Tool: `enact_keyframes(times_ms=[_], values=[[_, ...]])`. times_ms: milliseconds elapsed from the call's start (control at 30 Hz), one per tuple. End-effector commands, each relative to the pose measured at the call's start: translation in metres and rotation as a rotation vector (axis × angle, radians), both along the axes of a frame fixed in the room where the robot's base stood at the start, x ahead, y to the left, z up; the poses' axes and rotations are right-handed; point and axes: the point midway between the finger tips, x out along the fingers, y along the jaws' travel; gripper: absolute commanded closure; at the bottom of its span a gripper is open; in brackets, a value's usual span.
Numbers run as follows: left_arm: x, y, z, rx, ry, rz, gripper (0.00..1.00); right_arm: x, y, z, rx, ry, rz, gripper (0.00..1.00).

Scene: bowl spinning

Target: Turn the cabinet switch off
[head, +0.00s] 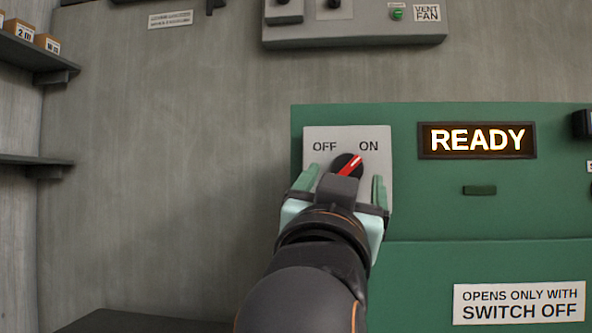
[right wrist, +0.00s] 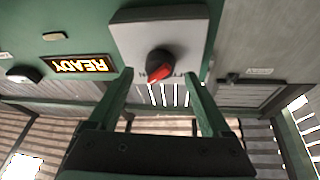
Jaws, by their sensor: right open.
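The cabinet switch is a black round knob with a red pointer (head: 349,165) on a light grey plate (head: 318,136) marked OFF and ON. The pointer is tilted up and right, towards ON. The plate is on the green cabinet (head: 410,200). My right gripper (head: 345,185) is in front of the plate, its green fingers open on either side of the knob and a little below it. In the right wrist view, the knob (right wrist: 160,62) lies ahead, between and beyond the open fingertips (right wrist: 158,75), apart from both. My left gripper is not in view.
A lit READY display (head: 477,140) is right of the switch, with a dark green handle (head: 480,190) below. A sign (head: 519,303) reads OPENS ONLY WITH SWITCH OFF. A grey panel (head: 355,32) for the vent fan is above. Shelves (head: 35,55) with small boxes are at left.

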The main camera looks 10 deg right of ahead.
Motion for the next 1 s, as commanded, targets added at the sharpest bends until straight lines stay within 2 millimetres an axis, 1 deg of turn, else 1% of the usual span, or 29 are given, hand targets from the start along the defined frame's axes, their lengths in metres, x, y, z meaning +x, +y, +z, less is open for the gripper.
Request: enact_keyframes(times_ms=[33,200,500,533,1000], values=[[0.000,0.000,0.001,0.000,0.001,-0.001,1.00,0.006,-0.003,0.004,-0.001,0.002,-0.004,0.17],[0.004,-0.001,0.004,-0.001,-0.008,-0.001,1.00,0.018,-0.008,0.008,-0.001,0.000,0.000,0.17],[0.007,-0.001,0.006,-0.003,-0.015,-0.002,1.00,0.020,-0.009,0.009,0.000,0.000,0.000,0.17],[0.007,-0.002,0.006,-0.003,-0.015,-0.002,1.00,0.020,-0.009,0.009,0.000,0.000,0.000,0.19],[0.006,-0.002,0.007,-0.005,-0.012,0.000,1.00,0.020,-0.009,0.009,0.000,0.000,0.000,0.71]])
